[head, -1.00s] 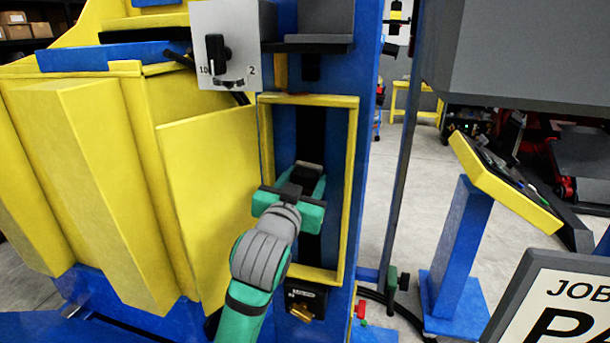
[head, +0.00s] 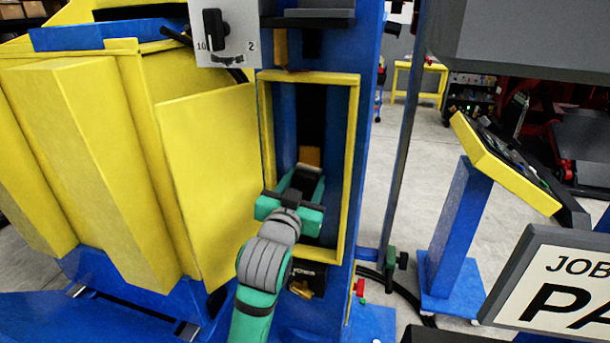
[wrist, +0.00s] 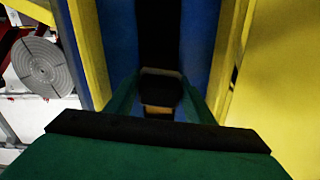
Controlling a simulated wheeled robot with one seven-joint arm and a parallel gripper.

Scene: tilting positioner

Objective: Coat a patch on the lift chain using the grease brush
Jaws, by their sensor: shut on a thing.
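The lift chain (head: 311,112) shows as a dark vertical strip inside a yellow-framed opening in the blue column. My green gripper (head: 306,176) reaches into the lower half of this opening, its fingers pointing at the strip. It is shut on a dark block, which I take for the grease brush (wrist: 160,88), seen between the fingers in the wrist view. A brown-amber patch (head: 309,156) shows on the strip just above the fingers. I cannot tell whether the brush touches the chain.
The yellow frame (head: 351,150) closely surrounds my gripper. A yellow panel (head: 205,180) stands to the left. A switch box (head: 222,35) is above left. A small dark box with a brass part (head: 303,290) sits below. A blue pedestal with a yellow console (head: 500,165) stands right.

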